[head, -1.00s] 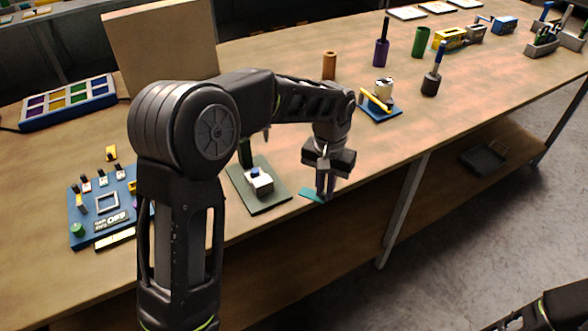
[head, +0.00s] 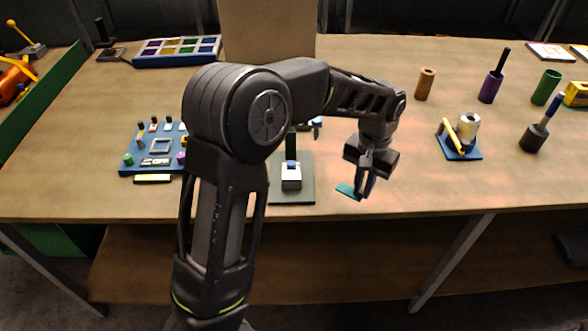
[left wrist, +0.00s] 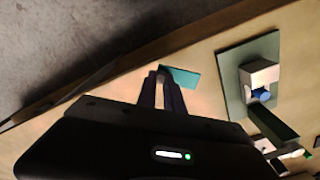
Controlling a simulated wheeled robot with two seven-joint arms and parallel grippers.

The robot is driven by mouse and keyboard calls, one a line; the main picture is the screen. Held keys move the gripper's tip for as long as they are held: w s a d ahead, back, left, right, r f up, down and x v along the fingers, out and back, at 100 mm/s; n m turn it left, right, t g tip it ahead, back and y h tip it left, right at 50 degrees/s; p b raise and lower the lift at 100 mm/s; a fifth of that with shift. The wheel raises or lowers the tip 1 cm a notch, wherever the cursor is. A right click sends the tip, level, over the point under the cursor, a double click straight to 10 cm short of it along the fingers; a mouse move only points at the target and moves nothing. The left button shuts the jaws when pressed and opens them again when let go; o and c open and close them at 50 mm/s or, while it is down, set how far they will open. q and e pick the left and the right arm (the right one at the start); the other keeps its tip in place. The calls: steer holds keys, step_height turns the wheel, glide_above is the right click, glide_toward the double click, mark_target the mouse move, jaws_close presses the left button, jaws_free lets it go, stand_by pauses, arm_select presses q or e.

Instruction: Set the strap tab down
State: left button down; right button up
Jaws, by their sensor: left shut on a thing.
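A flat teal tab, which I take to be the strap tab (head: 347,190), is at the front part of the workbench, right of the green-grey base plate. My left gripper (head: 367,190) points down with its fingers nearly together and shut on the tab at its right end. In the left wrist view, the tab (left wrist: 184,77) sticks out past the fingertips (left wrist: 162,74). It is low over the wood or touching it; I cannot tell which. My right gripper is not in view.
The base plate (head: 293,193) carries a white block with a blue top (head: 291,177). A blue board (head: 137,162) with small parts is to the left. A blue stand (head: 459,151) with a metal cylinder is to the right. The bench front edge is close to the gripper.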

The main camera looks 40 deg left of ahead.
arm_select(q)
steer(key=shift+a, duration=0.1)
steer(key=s+a+r+m, duration=0.2)
steer(key=a+r+m, duration=0.3)
steer(key=a, duration=0.3)
steer(key=s+a+r+m+b, duration=0.1)
steer(key=s+a+r+m, duration=0.1)
steer(key=a+r+m, duration=0.3)
steer(key=a, duration=0.4)
steer(key=shift+m, duration=0.3)
steer(key=shift+a+f+p, duration=0.1)
steer(key=shift+f+p, duration=0.2)
steer(key=shift+f, duration=2.75)
steer(key=shift+f, duration=1.9)
